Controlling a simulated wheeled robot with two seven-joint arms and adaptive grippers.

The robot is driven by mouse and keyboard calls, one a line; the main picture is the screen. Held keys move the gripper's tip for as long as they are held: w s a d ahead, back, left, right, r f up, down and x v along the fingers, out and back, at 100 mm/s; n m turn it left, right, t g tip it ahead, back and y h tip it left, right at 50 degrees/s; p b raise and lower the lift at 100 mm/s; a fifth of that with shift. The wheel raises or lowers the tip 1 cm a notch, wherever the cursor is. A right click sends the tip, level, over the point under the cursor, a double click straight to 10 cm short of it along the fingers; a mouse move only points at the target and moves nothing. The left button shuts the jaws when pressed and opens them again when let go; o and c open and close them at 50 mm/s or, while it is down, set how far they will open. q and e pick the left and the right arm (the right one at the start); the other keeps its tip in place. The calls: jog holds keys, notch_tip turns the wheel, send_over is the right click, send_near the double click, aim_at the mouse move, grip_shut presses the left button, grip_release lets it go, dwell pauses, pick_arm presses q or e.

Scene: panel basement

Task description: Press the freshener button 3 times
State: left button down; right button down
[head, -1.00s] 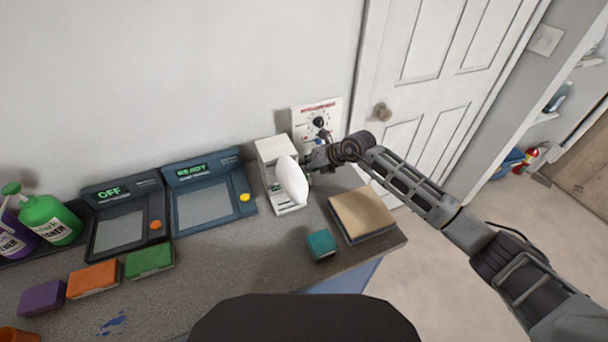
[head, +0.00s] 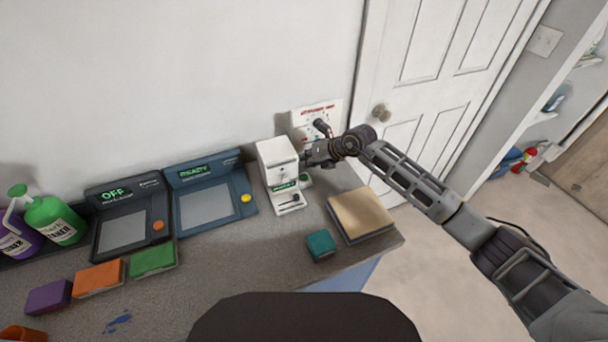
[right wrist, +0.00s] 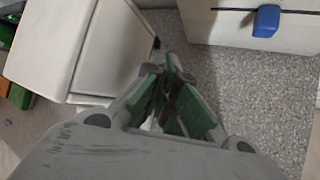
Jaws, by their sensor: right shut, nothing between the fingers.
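The freshener (head: 277,160) is a white upright box with a small green display low on its front, standing on the counter against the wall. It also shows in the right wrist view (right wrist: 75,45), at the upper left. My right gripper (head: 308,163) is at the freshener's right side, close to it. In the right wrist view the right gripper (right wrist: 168,75) has its green-padded fingers together with nothing between them. I cannot tell whether the fingertips touch the freshener. I cannot make out its button clearly. My left gripper is not in view.
A white wall panel (head: 316,114) with a dark knob is behind the gripper; its blue lever (right wrist: 266,20) shows in the wrist view. A tan-topped block (head: 360,214) and teal block (head: 321,245) lie on the counter. A blue READY device (head: 208,204) stands left of the freshener.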

jog(key=shift+r+p, duration=0.3)
jog(key=shift+r, duration=0.35)
jog(key=shift+r+p, duration=0.35)
jog(key=shift+r, duration=0.45)
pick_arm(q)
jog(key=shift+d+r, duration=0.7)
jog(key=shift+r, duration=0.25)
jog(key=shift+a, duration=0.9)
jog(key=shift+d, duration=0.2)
